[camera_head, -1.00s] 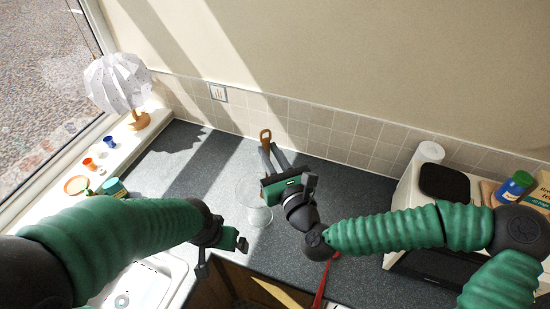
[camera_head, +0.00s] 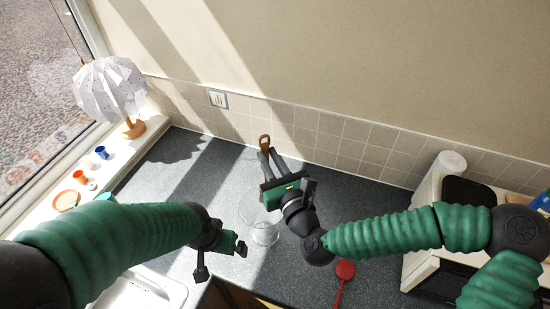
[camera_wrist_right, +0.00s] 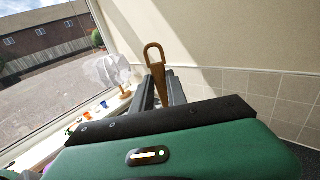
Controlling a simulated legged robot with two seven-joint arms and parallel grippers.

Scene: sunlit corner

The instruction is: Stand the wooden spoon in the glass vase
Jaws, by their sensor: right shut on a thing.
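The wooden spoon (camera_head: 264,141) is held between the fingers of my right gripper (camera_head: 267,160), its brown end with a hole pointing up and away. In the right wrist view the spoon (camera_wrist_right: 156,62) stands up between the two dark fingers; its other end is hidden. The spoon is outside the vase. My left gripper (camera_head: 241,249) hangs left of the vase, apart from it; its finger gap cannot be made out.
A red utensil (camera_head: 345,270) lies right of the vase. A white appliance (camera_head: 425,215) with a dark front stands at the right, a paper roll (camera_head: 449,164) behind it. A lamp (camera_head: 110,88) and small cups (camera_head: 101,152) line the left sill. The counter's back middle is clear.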

